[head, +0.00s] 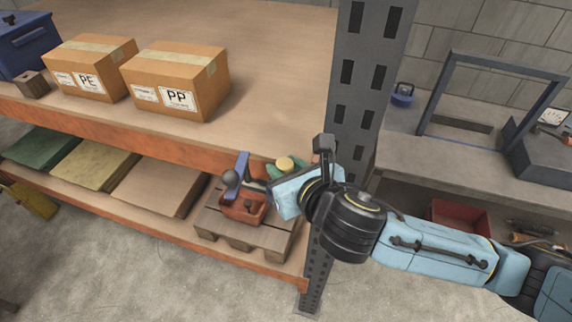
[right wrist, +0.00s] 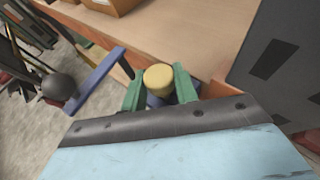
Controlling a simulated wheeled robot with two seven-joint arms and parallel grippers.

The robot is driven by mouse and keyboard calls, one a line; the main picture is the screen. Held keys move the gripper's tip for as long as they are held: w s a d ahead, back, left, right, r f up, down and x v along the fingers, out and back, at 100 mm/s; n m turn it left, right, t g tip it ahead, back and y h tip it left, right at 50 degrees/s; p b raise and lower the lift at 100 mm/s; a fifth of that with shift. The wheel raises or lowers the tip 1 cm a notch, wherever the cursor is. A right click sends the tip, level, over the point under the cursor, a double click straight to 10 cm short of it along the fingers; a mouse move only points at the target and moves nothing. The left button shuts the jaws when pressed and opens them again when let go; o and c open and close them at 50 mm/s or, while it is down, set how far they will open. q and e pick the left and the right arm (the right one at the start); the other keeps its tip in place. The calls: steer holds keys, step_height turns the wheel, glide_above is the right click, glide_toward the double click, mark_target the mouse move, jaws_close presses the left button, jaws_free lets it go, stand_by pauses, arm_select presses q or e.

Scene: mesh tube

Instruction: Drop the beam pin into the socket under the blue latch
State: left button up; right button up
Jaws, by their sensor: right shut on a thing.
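My right gripper (head: 277,170) has green fingers and is shut on the beam pin, whose round yellow top (head: 284,163) shows above them. In the right wrist view the yellow top (right wrist: 158,78) sits between the two green fingers (right wrist: 158,92), with a bit of blue below it; its lower end is hidden. The blue latch (head: 241,168) stands left of the gripper, with a dark ball beside it, and also shows in the right wrist view (right wrist: 97,82). Below it is a reddish housing (head: 236,212); I cannot make out the socket opening. My left gripper is out of view.
The housing stands on a wooden pallet (head: 215,223) on the lower shelf. The orange upper shelf edge (head: 190,142) runs close above the gripper. A grey perforated post (head: 362,60) stands just right. Two cardboard boxes, PE (head: 92,65) and PP (head: 175,75), sit on the upper shelf.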

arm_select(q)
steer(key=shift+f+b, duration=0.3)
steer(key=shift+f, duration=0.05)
arm_select(e)
steer(key=shift+f, duration=0.65)
steer(key=o, duration=1)
steer(key=shift+o, duration=0.2)
